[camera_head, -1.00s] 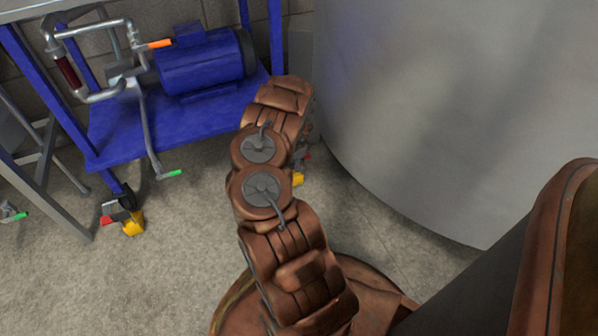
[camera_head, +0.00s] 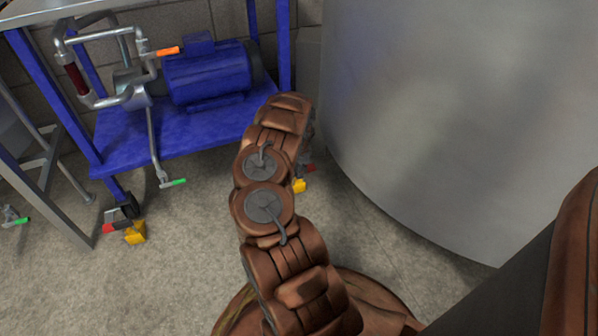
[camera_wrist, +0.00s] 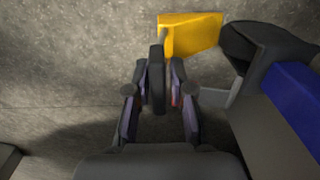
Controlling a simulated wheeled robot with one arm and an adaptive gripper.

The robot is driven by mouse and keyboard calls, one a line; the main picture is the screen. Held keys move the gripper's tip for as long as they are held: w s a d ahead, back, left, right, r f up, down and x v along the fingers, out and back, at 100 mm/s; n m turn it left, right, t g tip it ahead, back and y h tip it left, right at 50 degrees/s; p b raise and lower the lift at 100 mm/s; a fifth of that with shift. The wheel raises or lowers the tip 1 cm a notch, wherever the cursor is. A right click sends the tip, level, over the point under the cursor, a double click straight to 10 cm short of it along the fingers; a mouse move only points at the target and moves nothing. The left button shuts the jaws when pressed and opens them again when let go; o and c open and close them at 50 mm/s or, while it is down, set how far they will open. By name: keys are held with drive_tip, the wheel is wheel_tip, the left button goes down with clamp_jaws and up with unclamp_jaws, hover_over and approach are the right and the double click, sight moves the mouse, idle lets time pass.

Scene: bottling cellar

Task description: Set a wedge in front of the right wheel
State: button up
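A yellow wedge (camera_wrist: 195,35) lies on the floor in the wrist view, close beside the dark right wheel (camera_wrist: 262,45); I cannot tell whether they touch. A grey stem joins the wedge to a dark upright handle (camera_wrist: 157,85). My gripper (camera_wrist: 158,72) has one finger on each side of this handle. Whether the fingers press on it is unclear. In the head view only a bit of this wedge (camera_head: 300,186) shows past my arm, which hides the right wheel and my gripper. Another yellow wedge (camera_head: 135,233) sits by the left wheel (camera_head: 130,206).
The blue cart (camera_head: 170,140) carries a blue motor (camera_head: 208,75) and pipes. A large grey tank (camera_head: 440,110) stands close on the right. A metal stand (camera_head: 50,205) is at the left. The concrete floor (camera_head: 190,260) before the cart is clear.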

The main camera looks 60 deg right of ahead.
drive_tip(key=o, duration=0.3)
drive_tip(key=shift+r, duration=0.1)
wheel_tip(320, 180, up, 12)
idle(0.7)
drive_tip(key=shift+a, duration=0.1)
